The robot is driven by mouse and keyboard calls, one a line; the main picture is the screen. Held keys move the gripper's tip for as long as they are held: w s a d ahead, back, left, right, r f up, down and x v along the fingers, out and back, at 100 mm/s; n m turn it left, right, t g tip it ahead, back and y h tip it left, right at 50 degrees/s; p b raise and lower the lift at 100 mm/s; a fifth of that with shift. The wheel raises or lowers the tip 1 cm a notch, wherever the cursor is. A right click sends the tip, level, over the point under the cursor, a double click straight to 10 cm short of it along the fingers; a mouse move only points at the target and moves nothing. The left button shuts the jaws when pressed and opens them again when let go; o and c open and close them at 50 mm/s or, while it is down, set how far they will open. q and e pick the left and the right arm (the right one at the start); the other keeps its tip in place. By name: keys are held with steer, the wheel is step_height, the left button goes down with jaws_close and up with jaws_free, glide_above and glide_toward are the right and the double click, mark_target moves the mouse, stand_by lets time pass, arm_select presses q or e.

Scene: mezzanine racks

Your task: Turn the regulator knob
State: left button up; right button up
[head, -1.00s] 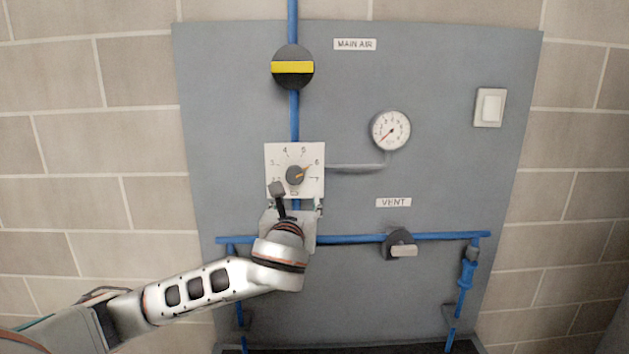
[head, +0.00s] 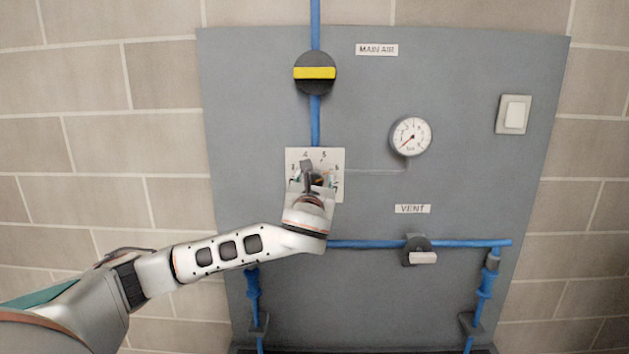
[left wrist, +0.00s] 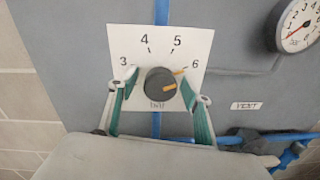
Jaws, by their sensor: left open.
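The regulator knob (left wrist: 160,88) is a dark round knob with an orange pointer, on a white dial plate (left wrist: 185,42) marked with numbers. In the left wrist view the pointer aims right, near the 6. My left gripper (left wrist: 164,83) is open, with one green-sided finger on each side of the knob. I cannot tell whether the fingers touch it. In the head view my left gripper (head: 319,180) covers the knob and much of the dial plate (head: 334,160). My right gripper is not in view.
The grey panel (head: 470,180) also carries a yellow-barred main air valve (head: 315,73), a pressure gauge (head: 410,136), a vent valve (head: 419,250) and a white switch (head: 514,114). Blue pipes (head: 370,244) run across it. The panel right of the dial is mostly flat.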

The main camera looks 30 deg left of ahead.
arm_select(q)
steer(key=c, duration=1.1)
steer(key=shift+c, duration=0.2)
steer(key=n, duration=0.4)
steer(key=shift+d+f+n, duration=0.1)
steer(key=shift+n, duration=0.2)
steer(key=n, duration=0.4)
steer(key=shift+n, duration=0.4)
steer(key=n, duration=0.4)
steer(key=shift+n+y, duration=0.3)
steer(key=shift+n, duration=2)
